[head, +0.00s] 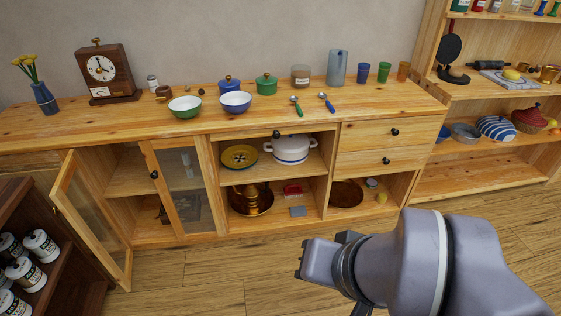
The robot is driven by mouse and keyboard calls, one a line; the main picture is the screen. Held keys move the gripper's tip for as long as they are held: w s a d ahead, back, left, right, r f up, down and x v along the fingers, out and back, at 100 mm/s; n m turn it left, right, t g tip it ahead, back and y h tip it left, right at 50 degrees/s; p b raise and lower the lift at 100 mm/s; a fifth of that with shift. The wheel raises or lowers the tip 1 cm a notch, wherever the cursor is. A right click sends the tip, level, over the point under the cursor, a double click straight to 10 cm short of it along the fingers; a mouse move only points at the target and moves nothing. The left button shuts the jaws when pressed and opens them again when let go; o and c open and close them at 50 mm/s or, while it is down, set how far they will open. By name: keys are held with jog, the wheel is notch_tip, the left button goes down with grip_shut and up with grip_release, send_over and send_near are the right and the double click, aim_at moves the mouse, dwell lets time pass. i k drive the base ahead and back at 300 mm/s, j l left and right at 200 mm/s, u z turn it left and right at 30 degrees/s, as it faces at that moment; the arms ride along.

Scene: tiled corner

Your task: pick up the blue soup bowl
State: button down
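The blue soup bowl (236,102), blue outside and pale inside, sits upright on top of the long wooden sideboard (60,121), near its front edge. A similar green bowl (185,108) stands just to its left, close by. My gripper (318,262) is in front of the sideboard, low over the floor, well to the right of and below the blue bowl and apart from it. My wrist partly hides the gripper, and the fingers are too unclear to tell their opening.
Behind the blue bowl stand a blue lidded pot (229,87) and a green lidded pot (266,84). Two spoons (297,106) lie to its right. A glazed cabinet door (92,222) hangs open at left. Free countertop lies right of the spoons.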

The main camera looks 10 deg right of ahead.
aim_at(236, 103)
jog(key=i+j, duration=0.35)
jog(key=i, duration=0.2)
jog(key=i+j, duration=0.35)
jog(key=i, duration=0.2)
jog(key=i+j, duration=0.4)
jog(key=i, duration=0.15)
jog(key=i+j, duration=0.35)
jog(key=i, duration=0.15)
jog(key=i+l+z, duration=0.05)
